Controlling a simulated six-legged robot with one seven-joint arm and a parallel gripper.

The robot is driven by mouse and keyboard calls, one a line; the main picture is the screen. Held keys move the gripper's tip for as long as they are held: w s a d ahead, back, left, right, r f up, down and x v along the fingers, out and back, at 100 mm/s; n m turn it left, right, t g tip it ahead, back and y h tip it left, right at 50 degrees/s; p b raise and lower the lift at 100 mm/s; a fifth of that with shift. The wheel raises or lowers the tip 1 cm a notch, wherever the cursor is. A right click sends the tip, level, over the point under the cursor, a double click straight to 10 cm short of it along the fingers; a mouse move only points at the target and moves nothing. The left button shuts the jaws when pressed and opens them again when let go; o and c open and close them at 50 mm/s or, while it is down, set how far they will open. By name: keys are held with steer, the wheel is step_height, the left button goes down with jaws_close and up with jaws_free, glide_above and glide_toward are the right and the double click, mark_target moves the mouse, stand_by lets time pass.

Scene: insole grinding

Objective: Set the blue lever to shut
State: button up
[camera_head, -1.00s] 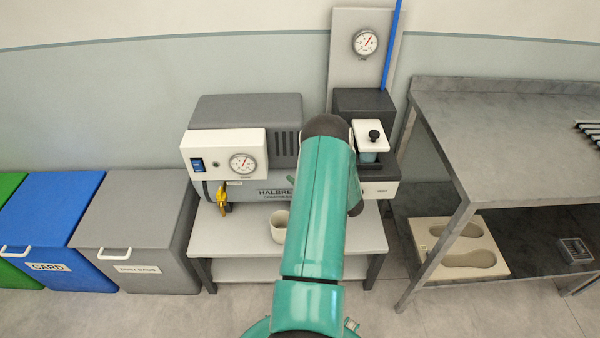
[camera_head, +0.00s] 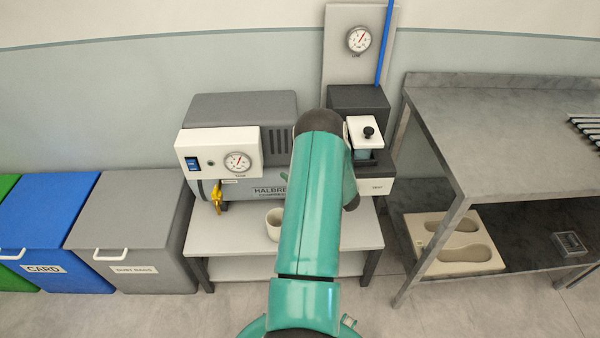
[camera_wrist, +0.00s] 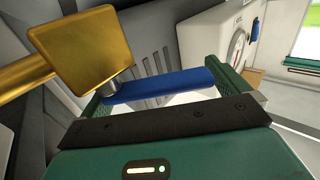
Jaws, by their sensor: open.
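In the wrist view, the blue lever (camera_wrist: 165,86) is a long flat bar joined to a silver stem beside a square brass plate (camera_wrist: 97,52). My gripper (camera_wrist: 156,84) is open, with one green finger near each end of the lever. The lever lies across the gap between the fingers. I cannot tell if either finger touches it. In the head view, my own arm hides the gripper and the lever.
The grey compressor (camera_head: 240,110) has a white panel (camera_head: 218,150) with a gauge and blue switch. A yellow valve (camera_head: 217,196) hangs below it. A white cup (camera_head: 274,222) stands on the low table (camera_head: 225,240). Bins stand left, a metal bench (camera_head: 500,130) right.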

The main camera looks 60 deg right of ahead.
steer(key=s+a+r, duration=0.7)
steer(key=a+r, duration=0.5)
steer(key=shift+a, duration=0.15)
steer(key=shift+c, duration=0.4)
